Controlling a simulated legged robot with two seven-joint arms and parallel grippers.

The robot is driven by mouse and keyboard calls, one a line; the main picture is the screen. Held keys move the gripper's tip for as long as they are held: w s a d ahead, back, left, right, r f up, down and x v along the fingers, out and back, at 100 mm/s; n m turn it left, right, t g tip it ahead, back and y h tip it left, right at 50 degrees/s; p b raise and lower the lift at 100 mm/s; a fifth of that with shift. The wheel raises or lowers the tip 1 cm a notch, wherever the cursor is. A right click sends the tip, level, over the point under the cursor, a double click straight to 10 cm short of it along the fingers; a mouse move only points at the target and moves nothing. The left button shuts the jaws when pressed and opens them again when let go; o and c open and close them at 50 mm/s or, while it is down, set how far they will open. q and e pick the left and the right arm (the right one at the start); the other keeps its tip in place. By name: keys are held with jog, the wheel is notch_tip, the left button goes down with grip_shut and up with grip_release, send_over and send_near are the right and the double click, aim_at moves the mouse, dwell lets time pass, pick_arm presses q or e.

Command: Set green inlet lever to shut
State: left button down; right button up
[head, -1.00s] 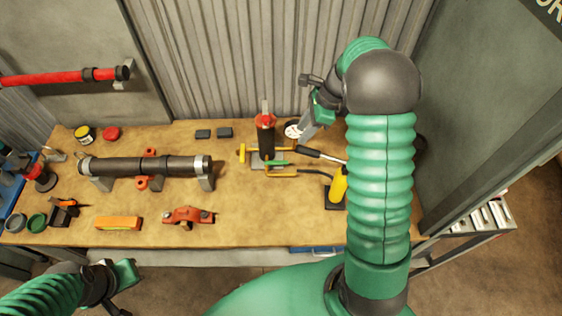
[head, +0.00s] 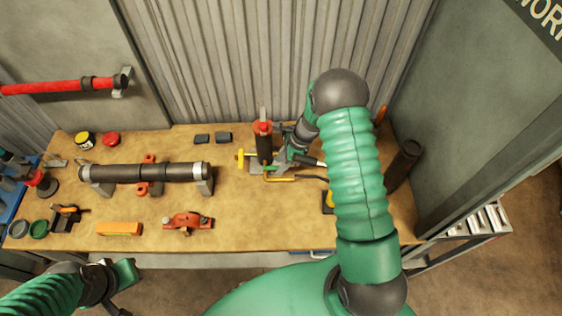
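The riser fitting (head: 264,148) stands upright on the bench, a dark column with a red top. A yellow handle (head: 241,160) is on its left and a yellow bent bar (head: 280,179) is at its front. My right gripper (head: 283,161) is low at the fitting's right side, where the green lever is. The gripper covers the lever, so I cannot tell the lever's position or whether they touch. The fingers are too small and blocked to read. My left gripper (head: 122,285) hangs in front of the bench at lower left, away from the fitting; its opening is unclear.
A dark pipe on stands (head: 145,172) lies at the bench's left. An orange block (head: 118,229) and a red clamp (head: 187,222) lie in front. A dark cylinder (head: 403,164) stands at the right. The bench's front middle (head: 255,225) is clear.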

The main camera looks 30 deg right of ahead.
jog(key=shift+s+d, duration=0.1)
jog(key=c, duration=0.3)
jog(key=shift+a+r, duration=0.1)
jog(key=shift+a, duration=0.2)
grip_shut()
jog(key=shift+a, duration=0.2)
jog(key=shift+d+r, duration=0.1)
jog(key=shift+d, duration=0.1)
